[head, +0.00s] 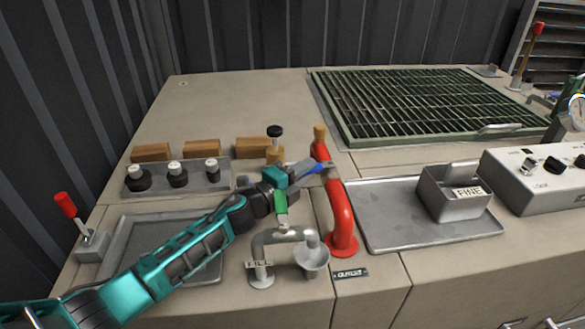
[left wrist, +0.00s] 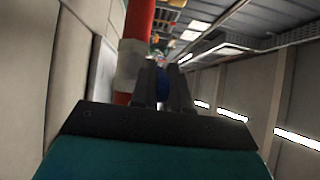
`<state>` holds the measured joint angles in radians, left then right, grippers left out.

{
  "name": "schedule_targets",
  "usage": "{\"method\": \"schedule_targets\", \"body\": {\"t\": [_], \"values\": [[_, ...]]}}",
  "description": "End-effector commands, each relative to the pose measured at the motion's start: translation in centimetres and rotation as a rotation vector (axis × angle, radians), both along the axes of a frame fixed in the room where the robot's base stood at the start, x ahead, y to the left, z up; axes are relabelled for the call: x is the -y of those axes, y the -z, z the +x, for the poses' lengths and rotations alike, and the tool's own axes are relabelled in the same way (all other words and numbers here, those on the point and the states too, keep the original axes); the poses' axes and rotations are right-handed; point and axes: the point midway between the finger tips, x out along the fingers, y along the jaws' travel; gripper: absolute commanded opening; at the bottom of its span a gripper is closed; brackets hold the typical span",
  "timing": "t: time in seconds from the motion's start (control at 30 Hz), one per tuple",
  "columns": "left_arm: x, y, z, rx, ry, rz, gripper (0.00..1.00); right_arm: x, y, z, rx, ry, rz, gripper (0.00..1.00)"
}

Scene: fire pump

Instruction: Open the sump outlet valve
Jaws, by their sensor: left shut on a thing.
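The outlet valve sits on a red bent pipe (head: 341,215) that rises from the worktop behind a dark plate reading OUTLET (head: 350,273). Its blue lever (head: 317,169) shows at the pipe's left side, partly hidden. My left gripper (head: 308,168) reaches in from the left and is shut on the blue lever. In the left wrist view a bit of blue (left wrist: 163,75) shows between the dark fingers, with the red pipe (left wrist: 139,20) and a pale collar (left wrist: 130,64) close beside them. The fingers hide most of the lever. My right gripper is not in view.
A grey bent spout with a green grip (head: 281,207) and a funnel (head: 311,258) stand in front, under my left wrist. A black-topped brass fitting (head: 275,145) stands behind. A green grate (head: 430,100) is at the back.

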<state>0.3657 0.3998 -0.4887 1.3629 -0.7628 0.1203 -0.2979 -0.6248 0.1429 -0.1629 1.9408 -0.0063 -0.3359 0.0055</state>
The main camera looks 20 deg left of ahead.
Motion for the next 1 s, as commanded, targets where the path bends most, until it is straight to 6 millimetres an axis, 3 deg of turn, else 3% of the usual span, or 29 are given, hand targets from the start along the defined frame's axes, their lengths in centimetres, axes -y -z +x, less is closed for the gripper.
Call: {"method": "schedule_targets", "body": {"t": [0.2,0.23,0.43,0.77,1.0], "values": [[-0.2,0.2,0.0,-0.003,-0.002,0.003,0.00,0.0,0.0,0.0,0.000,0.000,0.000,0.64],[-0.2,0.2,0.0,-0.003,-0.002,0.003,0.17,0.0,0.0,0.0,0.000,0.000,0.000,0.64],[-0.1,0.1,0.0,-0.001,-0.001,0.002,0.36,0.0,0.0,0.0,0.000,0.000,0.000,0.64],[-0.3,0.0,-0.4,0.001,0.000,0.002,0.36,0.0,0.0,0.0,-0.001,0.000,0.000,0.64],[-1.9,0.2,-3.6,-0.003,0.000,0.003,0.36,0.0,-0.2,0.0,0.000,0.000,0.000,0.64]]}}
